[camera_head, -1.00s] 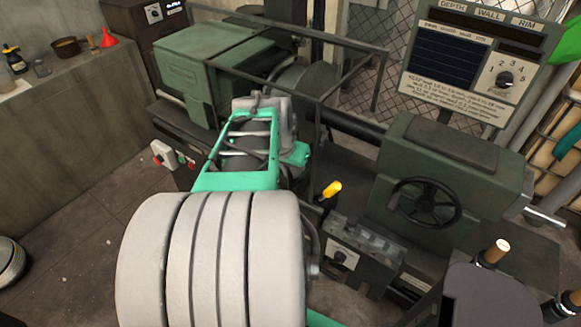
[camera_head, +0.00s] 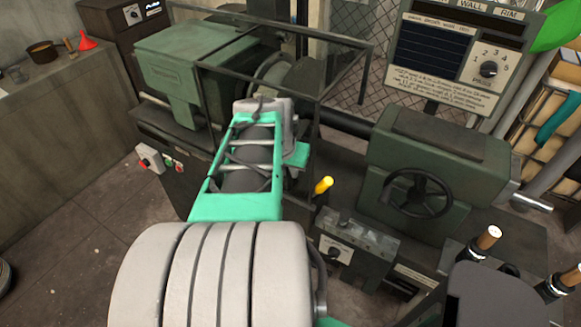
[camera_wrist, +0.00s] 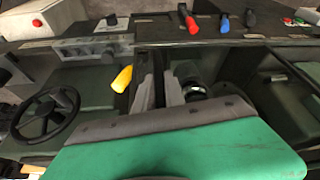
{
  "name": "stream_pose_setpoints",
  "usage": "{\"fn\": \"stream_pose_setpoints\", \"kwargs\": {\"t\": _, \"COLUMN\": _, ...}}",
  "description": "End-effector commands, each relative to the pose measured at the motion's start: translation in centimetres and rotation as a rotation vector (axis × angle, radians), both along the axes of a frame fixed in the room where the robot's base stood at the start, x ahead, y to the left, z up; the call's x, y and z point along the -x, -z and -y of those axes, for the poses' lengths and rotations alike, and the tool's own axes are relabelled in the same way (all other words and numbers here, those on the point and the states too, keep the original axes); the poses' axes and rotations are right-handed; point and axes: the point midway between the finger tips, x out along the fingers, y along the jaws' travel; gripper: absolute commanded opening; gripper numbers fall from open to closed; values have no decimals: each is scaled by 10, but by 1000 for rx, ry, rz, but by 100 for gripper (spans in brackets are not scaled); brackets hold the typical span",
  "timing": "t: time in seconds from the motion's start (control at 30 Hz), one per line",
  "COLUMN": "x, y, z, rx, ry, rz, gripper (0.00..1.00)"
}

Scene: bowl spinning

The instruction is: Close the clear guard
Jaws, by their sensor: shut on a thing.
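The clear guard (camera_head: 345,74) is a see-through panel box in a thin dark metal frame. In the head view it spans the chuck area of the green lathe, with its top bars reaching toward the back and its front bars hanging down. My gripper is hidden behind my own arm in the head view. In the wrist view my gripper (camera_wrist: 159,90) has its two grey fingers close together around a dark, narrow part, which looks like the guard's frame or handle. The exact contact is hard to see. Guard bars (camera_wrist: 283,66) also cross the right of the wrist view.
A control box (camera_head: 350,245) with a yellow-tipped lever (camera_head: 323,186) stands close to the right of my arm. The handwheel (camera_head: 418,193) and readout panel (camera_head: 455,60) are farther right. A red-buttoned switch box (camera_head: 150,158) juts out left.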

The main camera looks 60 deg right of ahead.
Motion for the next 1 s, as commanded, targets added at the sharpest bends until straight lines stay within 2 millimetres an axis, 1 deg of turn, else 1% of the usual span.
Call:
{"fn": "stream_pose_setpoints", "kwargs": {"t": 0.03, "x": 4, "y": 1, "z": 0, "rx": -2, "ry": 13, "rz": -5, "gripper": 0}}
{"fn": "stream_pose_setpoints", "kwargs": {"t": 0.07, "x": 4, "y": 1, "z": 0, "rx": -3, "ry": 13, "rz": -5, "gripper": 17}}
{"fn": "stream_pose_setpoints", "kwargs": {"t": 0.3, "x": 3, "y": 1, "z": 0, "rx": -3, "ry": 9, "rz": -4, "gripper": 36}}
{"fn": "stream_pose_setpoints", "kwargs": {"t": 0.53, "x": 2, "y": 0, "z": 0, "rx": -2, "ry": 7, "rz": -3, "gripper": 36}}
{"fn": "stream_pose_setpoints", "kwargs": {"t": 0.63, "x": 2, "y": -7, "z": -2, "rx": 1, "ry": 7, "rz": -1, "gripper": 36}}
{"fn": "stream_pose_setpoints", "kwargs": {"t": 0.9, "x": 5, "y": -56, "z": -23, "rx": 2, "ry": 7, "rz": -1, "gripper": 36}}
{"fn": "stream_pose_setpoints", "kwargs": {"t": 1.0, "x": 6, "y": -67, "z": -28, "rx": -2, "ry": 7, "rz": -3, "gripper": 36}}
